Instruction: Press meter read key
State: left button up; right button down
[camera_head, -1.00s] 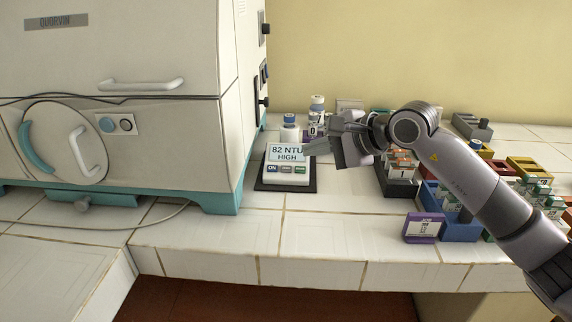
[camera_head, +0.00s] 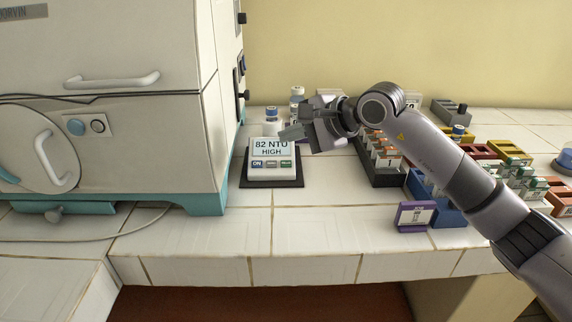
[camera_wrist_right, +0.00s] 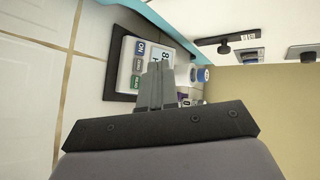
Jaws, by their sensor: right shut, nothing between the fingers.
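The meter (camera_head: 272,176) is a white box with a sloped face on a dark pad. Its screen (camera_head: 270,147) shows "82 NTU HIGH". Below the screen are a blue ON key (camera_head: 257,164), a grey key (camera_head: 271,164) and a green key (camera_head: 286,163); the small lettering on the last two is unreadable. My right gripper (camera_head: 284,135) is shut and empty, its tips by the screen's upper right, apart from the keys. The wrist view shows its closed fingers (camera_wrist_right: 156,72) overlapping the screen, with the green key (camera_wrist_right: 135,82) beside them. My left gripper is not in view.
The large cream incubator (camera_head: 110,60) stands close on the left. Small vials (camera_head: 297,98) are behind the meter. Racks of boxes (camera_head: 385,160) and a purple-framed card (camera_head: 415,216) stand right. The tiled counter (camera_head: 310,235) in front is clear.

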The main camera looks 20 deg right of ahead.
jog(key=b, duration=0.3)
send_over(286, 164)
jog(key=s, duration=0.3)
notch_tip(286, 164, down, 6)
jog(key=shift+s+r, duration=0.1)
jog(key=shift+w+d+f+b, duration=0.1)
jog(key=shift+w+f+b, duration=0.3)
jog(key=shift+f+b, duration=0.2)
dwell(0.8)
jog(key=shift+f, duration=0.1)
jog(key=shift+w+f, duration=0.1)
jog(key=shift+f, duration=0.05)
jog(key=shift+w+d+f+b, duration=0.1)
jog(key=shift+b, duration=0.3)
